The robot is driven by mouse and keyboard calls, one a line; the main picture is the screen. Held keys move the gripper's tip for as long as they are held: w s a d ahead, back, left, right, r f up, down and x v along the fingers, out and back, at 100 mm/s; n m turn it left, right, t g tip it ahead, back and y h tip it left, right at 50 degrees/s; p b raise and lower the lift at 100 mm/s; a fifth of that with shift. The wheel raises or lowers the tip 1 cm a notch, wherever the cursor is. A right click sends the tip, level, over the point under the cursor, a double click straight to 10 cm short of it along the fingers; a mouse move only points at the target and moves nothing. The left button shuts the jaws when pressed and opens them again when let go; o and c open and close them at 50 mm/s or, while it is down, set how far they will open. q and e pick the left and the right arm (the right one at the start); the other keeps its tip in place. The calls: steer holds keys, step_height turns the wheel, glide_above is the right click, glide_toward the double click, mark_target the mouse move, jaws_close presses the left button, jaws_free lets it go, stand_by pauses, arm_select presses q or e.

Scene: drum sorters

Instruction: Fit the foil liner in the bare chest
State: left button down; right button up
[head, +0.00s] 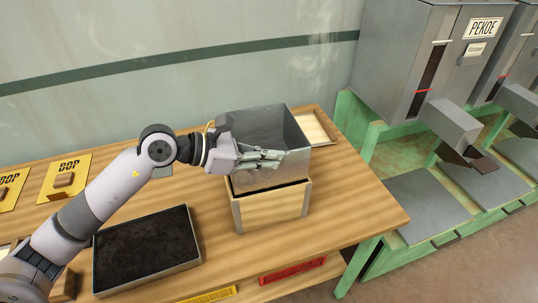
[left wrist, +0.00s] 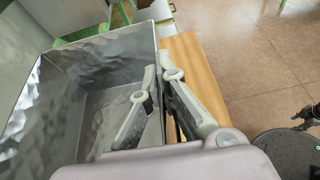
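The foil liner (head: 265,130), a shiny crinkled open box, is held upright over the bare wooden chest (head: 272,211) on the table. Its lower edge is at the chest's dark opening; I cannot tell how far inside it reaches. My left gripper (head: 262,158) is on the liner's near wall. In the left wrist view the fingers (left wrist: 158,95) straddle the wall of the liner (left wrist: 95,75), one inside and one outside, closed on it. A small dark shape (left wrist: 303,116) at that view's right edge may be my right gripper; its fingers are unclear.
A wooden table (head: 345,215) carries a dark-filled tray (head: 146,250) at front left and yellow cards (head: 65,178) with wooden blocks. A pale wooden frame (head: 318,130) lies behind the liner. Grey sorter machines (head: 425,60) on green frames stand to the right. The table's right end is clear.

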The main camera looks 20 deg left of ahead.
mark_target(269, 183)
arm_select(q)
steer(key=shift+f+b, duration=3.55)
steer(key=shift+f, duration=0.5)
steer(key=c, duration=2.3)
jaws_free()
steer(key=o, duration=0.6)
steer(key=shift+s+f, duration=0.1)
steer(key=shift+f, duration=0.05)
steer(key=v, duration=1.2)
steer(key=shift+r, duration=0.25)
